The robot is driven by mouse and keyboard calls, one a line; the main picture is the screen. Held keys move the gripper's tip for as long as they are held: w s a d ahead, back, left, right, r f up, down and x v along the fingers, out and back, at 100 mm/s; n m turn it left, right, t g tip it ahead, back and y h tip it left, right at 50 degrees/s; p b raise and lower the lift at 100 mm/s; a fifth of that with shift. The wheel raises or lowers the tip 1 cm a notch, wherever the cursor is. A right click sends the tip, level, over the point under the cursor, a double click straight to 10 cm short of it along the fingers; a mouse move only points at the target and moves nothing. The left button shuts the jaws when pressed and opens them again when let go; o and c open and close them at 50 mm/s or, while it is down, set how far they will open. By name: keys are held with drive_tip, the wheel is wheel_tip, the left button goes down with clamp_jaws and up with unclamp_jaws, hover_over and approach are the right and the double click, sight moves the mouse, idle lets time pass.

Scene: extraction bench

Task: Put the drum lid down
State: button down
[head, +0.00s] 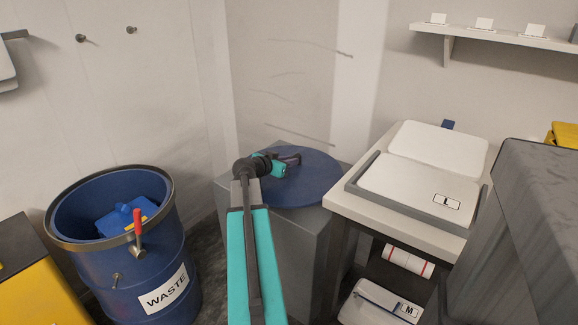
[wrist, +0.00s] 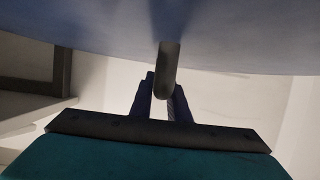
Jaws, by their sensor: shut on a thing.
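The drum lid (head: 315,187) is a flat blue disc with a handle on top. It lies level on or just above a grey block (head: 262,235); I cannot tell whether they touch. My gripper (head: 287,163) is shut on the lid's handle. In the wrist view my gripper's fingers (wrist: 164,92) are around the dark handle (wrist: 168,68), and the lid's blue face (wrist: 90,28) fills the top. The blue waste drum (head: 130,258) stands open at the left, with a blue container (head: 120,222) inside. My arm hides part of the block.
A red lever (head: 138,228) sticks up at the drum's rim. Right of the block, a pale bench (head: 340,205) carries a white case marked L (head: 425,190). A grey box (head: 525,235) stands at the far right. A yellow unit (head: 35,285) is at the lower left.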

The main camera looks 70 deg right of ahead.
sight(271, 179)
drive_tip(key=shift+w+d+f, duration=0.1)
drive_tip(key=shift+w+d, duration=0.15)
drive_tip(key=shift+d, duration=0.35)
drive_tip(key=shift+w+d+r, duration=0.1)
drive_tip(key=shift+w+d, duration=0.2)
drive_tip(key=shift+d, duration=0.3)
drive_tip(key=shift+w+d+f, duration=0.1)
drive_tip(key=shift+w+d, duration=0.15)
drive_tip(key=shift+d, duration=0.35)
drive_tip(key=shift+f, duration=0.1)
drive_tip(key=shift+f+b, duration=0.4)
drive_tip(key=shift+f, duration=1.25)
drive_tip(key=shift+f, duration=0.1)
drive_tip(key=c, duration=1.7)
unclamp_jaws()
drive_tip(key=v, duration=1.2)
drive_tip(key=shift+a+p, duration=0.1)
drive_tip(key=shift+p, duration=0.3)
drive_tip(key=shift+o, duration=0.4)
